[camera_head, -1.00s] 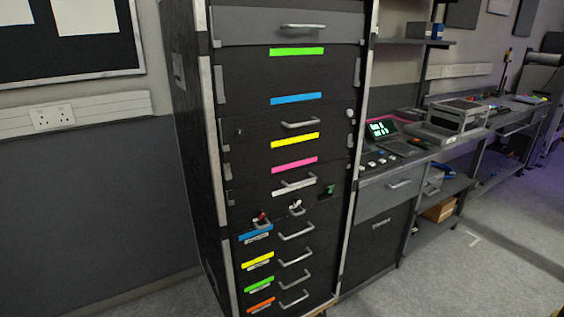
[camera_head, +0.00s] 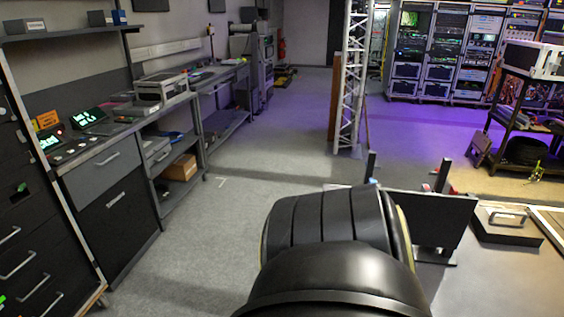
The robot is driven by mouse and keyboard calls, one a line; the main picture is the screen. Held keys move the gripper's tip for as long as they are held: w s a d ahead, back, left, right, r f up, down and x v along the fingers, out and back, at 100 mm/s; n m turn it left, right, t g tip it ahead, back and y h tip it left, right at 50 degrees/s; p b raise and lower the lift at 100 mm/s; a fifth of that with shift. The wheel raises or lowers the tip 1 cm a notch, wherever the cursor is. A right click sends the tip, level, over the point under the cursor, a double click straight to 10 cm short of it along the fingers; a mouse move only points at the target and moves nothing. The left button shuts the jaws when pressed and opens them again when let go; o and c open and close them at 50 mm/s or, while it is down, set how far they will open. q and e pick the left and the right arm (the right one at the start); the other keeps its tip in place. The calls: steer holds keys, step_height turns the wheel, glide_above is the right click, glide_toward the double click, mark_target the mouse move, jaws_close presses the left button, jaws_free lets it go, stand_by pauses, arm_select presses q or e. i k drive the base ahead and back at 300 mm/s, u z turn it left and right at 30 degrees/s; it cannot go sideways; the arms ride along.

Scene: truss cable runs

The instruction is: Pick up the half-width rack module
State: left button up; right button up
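I cannot single out the half-width rack module for certain. A silver-grey boxed unit (camera_head: 160,87) sits on the workbench at the left. A flat dark case with a handle (camera_head: 507,222) lies on a low surface at the right. A large black rounded arm part of mine fills the bottom middle and hides the floor behind it. Neither gripper can be made out in this view.
The black drawer rack (camera_head: 38,235) stands at the left edge, beside the workbench (camera_head: 112,142). A dark upright panel (camera_head: 428,222) stands right of my arm. A silver truss (camera_head: 350,80) rises behind it. Grey floor (camera_head: 240,165) is clear between the bench and my arm.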

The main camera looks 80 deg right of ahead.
mark_target(492, 224)
steer(key=k, duration=1.3)
steer(key=z, duration=2.6)
